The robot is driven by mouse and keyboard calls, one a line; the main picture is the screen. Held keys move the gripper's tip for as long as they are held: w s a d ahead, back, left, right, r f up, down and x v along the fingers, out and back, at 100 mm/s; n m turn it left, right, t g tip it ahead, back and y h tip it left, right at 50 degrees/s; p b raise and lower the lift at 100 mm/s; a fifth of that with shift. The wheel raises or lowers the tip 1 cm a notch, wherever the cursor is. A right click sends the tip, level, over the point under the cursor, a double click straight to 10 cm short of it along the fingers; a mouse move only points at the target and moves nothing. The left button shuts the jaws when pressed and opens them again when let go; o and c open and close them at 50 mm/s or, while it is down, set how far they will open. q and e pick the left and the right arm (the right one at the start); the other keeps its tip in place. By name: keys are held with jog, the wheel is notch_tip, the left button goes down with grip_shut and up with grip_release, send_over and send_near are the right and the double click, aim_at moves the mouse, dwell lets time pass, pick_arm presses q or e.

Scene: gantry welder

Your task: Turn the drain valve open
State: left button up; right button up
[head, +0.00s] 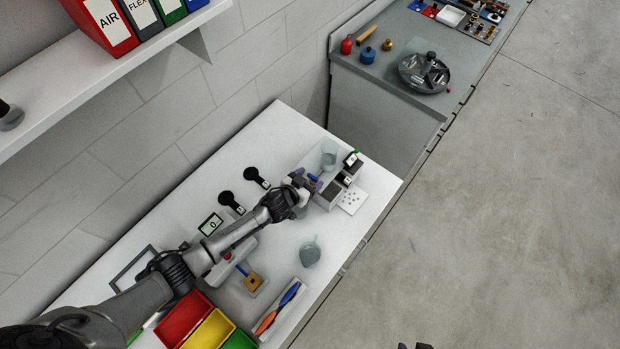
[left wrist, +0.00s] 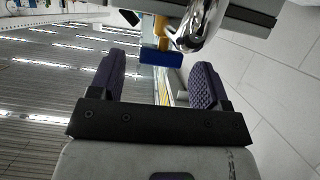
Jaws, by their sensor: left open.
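The drain valve shows in the left wrist view as a blue handle (left wrist: 161,58) on a brass-coloured body (left wrist: 161,30), beside a shiny rounded metal part. In the head view the small blue handle (head: 312,177) is partly hidden at my left gripper (head: 306,184). In the left wrist view my left gripper (left wrist: 160,76) is open, its two purple ridged pads apart. The handle lies between and beyond the pads; I cannot tell whether either pad touches it. Two dark tips at the head view's bottom edge look like my right gripper (head: 414,346), mostly cut off.
Another clear cup (head: 310,254), coloured bins (head: 213,333) and a tool tray (head: 281,309) are on the white bench. A wall shelf (head: 110,75) runs above.

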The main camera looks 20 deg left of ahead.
pick_arm(q)
jog(key=shift+w+d+f, duration=0.1)
jog(key=shift+w+f, duration=0.05)
jog(key=shift+w, duration=0.2)
jog(key=shift+c, duration=0.2)
jog(key=c, duration=0.9)
